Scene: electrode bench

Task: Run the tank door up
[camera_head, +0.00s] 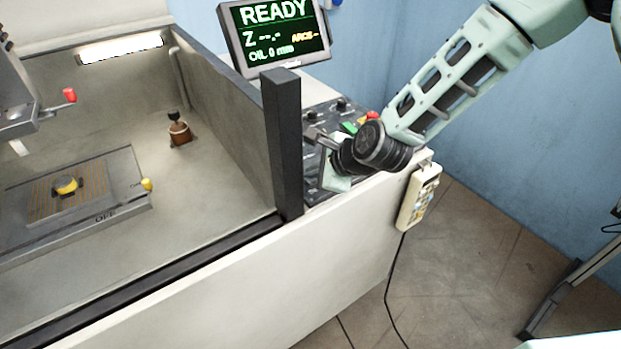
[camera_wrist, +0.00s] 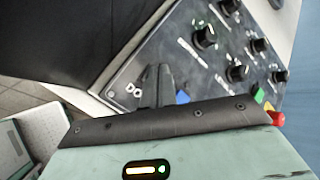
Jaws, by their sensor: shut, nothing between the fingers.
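The control panel (camera_head: 345,108) sits right of the tank's dark corner post. In the wrist view the panel (camera_wrist: 150,52) shows a partly hidden label starting "DO", beside the fingertips. My gripper (camera_head: 314,136) is over the panel's near part. In the wrist view my gripper (camera_wrist: 158,73) is shut and empty, its dark fingertips close to that label; contact cannot be told. A blue button (camera_wrist: 182,97) lies just right of the fingers. The tank's front is low, with a dark rail (camera_head: 170,268) along its top edge, and the inside is open to view.
A screen (camera_head: 273,32) reads READY and OIL 0 mm. Several black knobs (camera_wrist: 205,37), a green button (camera_wrist: 259,95) and a red one (camera_wrist: 277,119) share the panel. A handheld pendant (camera_head: 419,198) hangs at the cabinet's right side. The dark post (camera_head: 283,145) stands left of my gripper.

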